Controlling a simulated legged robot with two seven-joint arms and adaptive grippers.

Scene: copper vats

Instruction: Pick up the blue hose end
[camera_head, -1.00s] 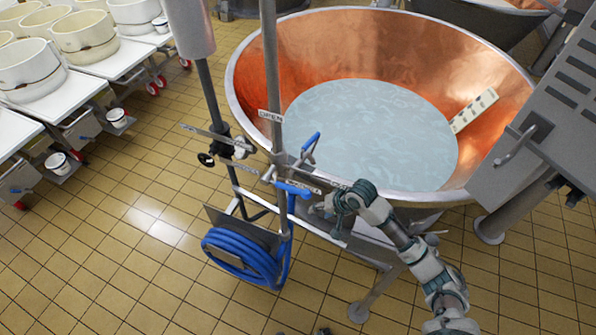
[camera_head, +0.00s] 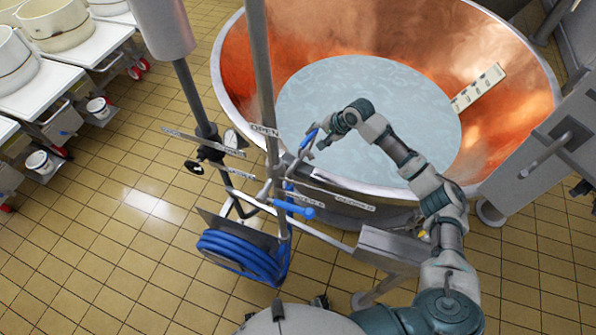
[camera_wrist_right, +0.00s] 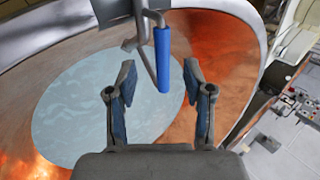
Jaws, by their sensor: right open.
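A blue hose coil (camera_head: 240,257) hangs on the metal stand in front of the copper vat. Two blue handle-like ends show on the stand's pipes: an upper one (camera_head: 309,139) at the vat rim and a lower one (camera_head: 293,208) below it. I cannot tell which is the hose end. My right gripper (camera_head: 325,133) is open over the vat's near edge, beside the upper blue end. In the right wrist view, a blue cylinder (camera_wrist_right: 162,60) lies between and ahead of the spread fingers, with no visible contact. My left gripper is not in view.
The copper vat (camera_head: 235,70) holds pale liquid. An upright pole (camera_head: 261,75) and flat label bars stand close left of my right gripper. A grey panel (camera_head: 545,150) is at the right. White tables with tubs stand at the left; tiled floor between is clear.

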